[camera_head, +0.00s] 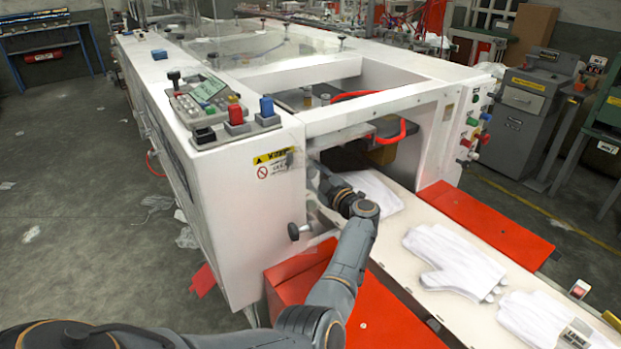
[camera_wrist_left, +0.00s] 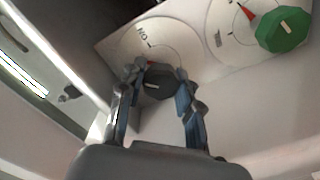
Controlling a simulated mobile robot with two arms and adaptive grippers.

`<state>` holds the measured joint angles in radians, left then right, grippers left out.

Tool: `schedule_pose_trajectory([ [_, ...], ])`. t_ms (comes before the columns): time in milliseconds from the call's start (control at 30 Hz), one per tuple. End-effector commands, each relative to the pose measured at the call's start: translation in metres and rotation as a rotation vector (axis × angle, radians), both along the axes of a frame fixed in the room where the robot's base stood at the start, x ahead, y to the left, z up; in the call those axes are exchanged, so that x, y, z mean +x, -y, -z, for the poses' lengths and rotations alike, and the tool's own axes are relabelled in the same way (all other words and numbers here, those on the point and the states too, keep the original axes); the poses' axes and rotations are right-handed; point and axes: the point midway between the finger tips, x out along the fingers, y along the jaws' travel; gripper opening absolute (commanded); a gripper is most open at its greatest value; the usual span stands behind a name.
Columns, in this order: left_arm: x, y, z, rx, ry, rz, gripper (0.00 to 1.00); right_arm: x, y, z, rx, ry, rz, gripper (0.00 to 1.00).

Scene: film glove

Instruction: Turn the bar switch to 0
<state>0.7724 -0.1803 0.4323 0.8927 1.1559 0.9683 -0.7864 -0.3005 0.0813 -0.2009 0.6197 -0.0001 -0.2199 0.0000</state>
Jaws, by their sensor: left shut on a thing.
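The bar switch (camera_wrist_left: 160,83) is a dark knob with a short white line on a light plate in the left wrist view. An "ON" mark (camera_wrist_left: 145,38) and a small red mark are beside it; a "0" is not readable. My left gripper (camera_wrist_left: 158,90) is shut on the knob, one finger on each side. In the head view my left arm reaches up to the white machine, and the gripper (camera_head: 322,185) is near its front opening, partly hidden. The switch is hidden in the head view. My right gripper is not in view.
A green knob (camera_wrist_left: 284,30) sits close to the right of the dark one. In the head view, white gloves (camera_head: 452,262) lie on the conveyor (camera_head: 420,215) to the arm's right, and red panels (camera_head: 487,225) flank it. A black-knobbed handle (camera_head: 300,231) sticks out of the machine front.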

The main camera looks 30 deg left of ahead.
Motion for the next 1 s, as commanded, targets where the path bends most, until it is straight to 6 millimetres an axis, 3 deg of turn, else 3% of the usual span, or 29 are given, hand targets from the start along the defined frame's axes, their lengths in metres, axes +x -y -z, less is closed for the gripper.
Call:
schedule_pose_trajectory([
  [600, 0.000, 0.000, 0.004, -0.214, 0.517, 0.000, 0.02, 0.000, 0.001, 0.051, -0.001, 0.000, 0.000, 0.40],
  [1000, 0.000, -0.001, 0.002, -0.288, 0.699, 0.001, 0.02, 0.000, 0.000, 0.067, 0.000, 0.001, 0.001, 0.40],
])
